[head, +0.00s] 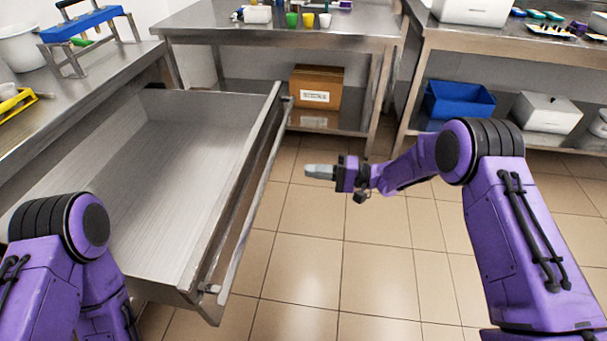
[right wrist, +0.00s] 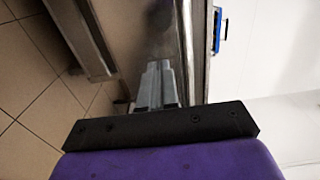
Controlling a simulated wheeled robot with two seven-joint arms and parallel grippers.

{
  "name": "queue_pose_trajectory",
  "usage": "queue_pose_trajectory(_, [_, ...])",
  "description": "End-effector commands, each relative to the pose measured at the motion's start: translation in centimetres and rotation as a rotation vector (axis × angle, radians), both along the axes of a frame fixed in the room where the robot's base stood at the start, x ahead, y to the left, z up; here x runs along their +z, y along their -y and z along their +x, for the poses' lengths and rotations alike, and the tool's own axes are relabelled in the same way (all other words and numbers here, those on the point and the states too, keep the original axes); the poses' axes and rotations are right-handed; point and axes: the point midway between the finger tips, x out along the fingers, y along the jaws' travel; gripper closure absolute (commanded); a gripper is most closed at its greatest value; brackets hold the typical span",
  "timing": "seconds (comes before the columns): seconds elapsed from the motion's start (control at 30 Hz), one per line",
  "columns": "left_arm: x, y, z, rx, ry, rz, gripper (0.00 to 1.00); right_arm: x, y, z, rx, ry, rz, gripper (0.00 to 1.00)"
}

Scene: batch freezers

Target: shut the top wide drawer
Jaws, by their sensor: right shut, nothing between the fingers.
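The wide drawer (head: 165,160) is pulled far out of the steel counter on the left in the head view and looks empty. Its front panel (head: 235,190) carries a long bar handle (head: 262,185) on the outer side. My right gripper (head: 308,171) is shut and empty, to the right of the drawer front, pointing toward it with a gap in the head view. In the right wrist view its shut fingers (right wrist: 157,85) point toward a steel surface; I cannot tell whether they touch it. My left arm shows at the lower left, but its gripper is not visible.
The steel counter (head: 70,80) holds a blue-topped rack (head: 85,25) and a yellow tool (head: 18,103). Behind stand two steel tables, with a cardboard box (head: 316,88) and a blue bin (head: 458,100) on their lower shelves. The tiled floor (head: 320,240) right of the drawer is clear.

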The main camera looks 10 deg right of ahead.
Motion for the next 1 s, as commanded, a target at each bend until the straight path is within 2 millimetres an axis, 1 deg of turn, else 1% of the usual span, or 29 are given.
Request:
queue_pose_trajectory(0.03, [0.1,0.0,0.0,0.000,0.000,0.000,0.12,0.0,-1.1,0.3,0.003,0.001,-0.001,1.00])
queue_pose_trajectory(0.3, [0.1,0.0,0.0,0.000,0.000,0.000,0.12,-0.1,-6.6,2.3,0.000,0.002,-0.002,1.00])
queue_pose_trajectory(0.4, [0.0,0.0,0.0,0.000,0.000,0.000,0.12,-0.1,-8.4,2.9,-0.001,0.001,0.000,1.00])
queue_pose_trajectory(0.5, [0.0,0.0,0.0,0.000,0.000,0.000,0.12,-0.1,-9.7,3.5,-0.001,0.001,0.000,1.00])
queue_pose_trajectory(0.6, [0.0,0.0,0.0,0.000,0.000,0.000,0.12,-0.1,-10.5,3.8,-0.002,0.001,-0.001,1.00])
queue_pose_trajectory(0.7, [0.0,0.0,0.0,0.000,0.000,0.000,0.12,-0.1,-10.9,3.9,-0.003,0.001,-0.001,1.00])
queue_pose_trajectory(1.0, [0.0,0.0,0.0,0.000,0.000,0.000,0.12,-0.1,-10.9,3.9,-0.003,0.001,-0.001,1.00])
